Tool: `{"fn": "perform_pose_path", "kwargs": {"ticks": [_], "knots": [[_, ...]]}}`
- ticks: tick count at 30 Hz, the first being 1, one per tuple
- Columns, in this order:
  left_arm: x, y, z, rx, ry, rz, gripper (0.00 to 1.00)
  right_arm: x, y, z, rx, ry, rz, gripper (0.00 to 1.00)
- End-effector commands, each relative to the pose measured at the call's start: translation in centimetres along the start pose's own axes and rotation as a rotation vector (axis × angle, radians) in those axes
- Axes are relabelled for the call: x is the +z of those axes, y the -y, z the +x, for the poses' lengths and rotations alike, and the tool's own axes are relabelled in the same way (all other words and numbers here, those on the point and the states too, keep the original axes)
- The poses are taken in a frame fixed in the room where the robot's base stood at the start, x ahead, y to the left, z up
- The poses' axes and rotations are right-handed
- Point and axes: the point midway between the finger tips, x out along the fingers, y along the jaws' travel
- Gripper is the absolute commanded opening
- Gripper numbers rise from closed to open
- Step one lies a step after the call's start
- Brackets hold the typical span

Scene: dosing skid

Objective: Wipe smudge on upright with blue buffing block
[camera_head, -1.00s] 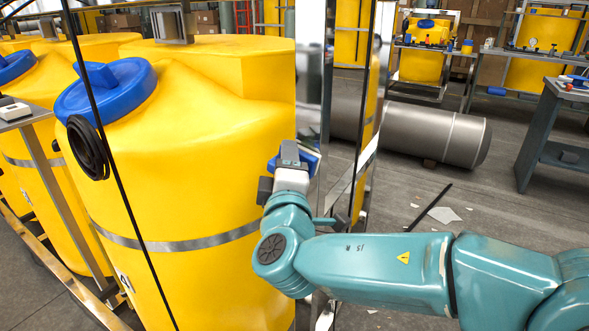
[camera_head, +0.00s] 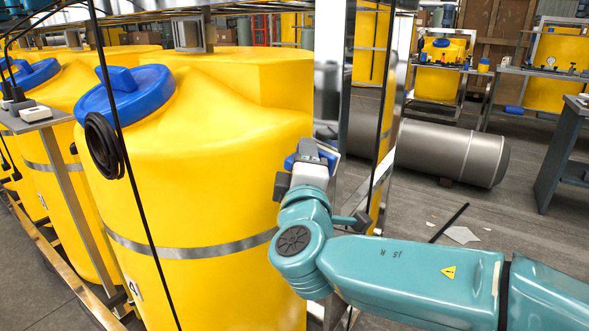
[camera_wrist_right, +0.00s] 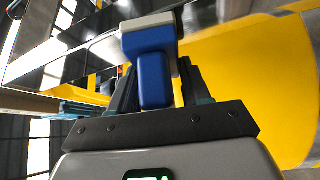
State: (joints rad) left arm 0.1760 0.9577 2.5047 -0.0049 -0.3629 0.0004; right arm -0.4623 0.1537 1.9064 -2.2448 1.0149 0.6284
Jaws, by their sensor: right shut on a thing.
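The blue buffing block (camera_head: 291,161) is held in my right gripper (camera_head: 309,156), mostly hidden by the jaws. In the right wrist view, the block (camera_wrist_right: 153,78) stands between the fingers, with a pale pad at its far end. The shiny metal upright (camera_head: 328,95) rises just beyond the gripper in the head view. In the wrist view a mirror-like metal face (camera_wrist_right: 95,45) crosses the upper left, close to the pad; I cannot tell whether they touch. I cannot make out the smudge among the reflections. My left gripper is out of view.
A large yellow tank (camera_head: 200,190) with a blue lid (camera_head: 125,92) stands close left of my right gripper. A black cable (camera_head: 122,120) hangs before it. A grey cylinder (camera_head: 452,152) lies on the floor behind. Open floor is at the right.

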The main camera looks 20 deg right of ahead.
Motion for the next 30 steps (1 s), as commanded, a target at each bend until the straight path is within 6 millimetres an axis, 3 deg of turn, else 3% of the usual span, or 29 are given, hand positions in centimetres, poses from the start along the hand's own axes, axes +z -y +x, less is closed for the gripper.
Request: {"fn": "perform_pose_path", "kwargs": {"ticks": [16,30], "knots": [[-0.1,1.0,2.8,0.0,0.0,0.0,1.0,3.0,-0.7,-2.0,0.003,0.005,0.002,0.23],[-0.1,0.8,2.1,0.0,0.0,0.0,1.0,2.7,-2.6,-1.9,0.002,0.003,0.001,0.23]]}}
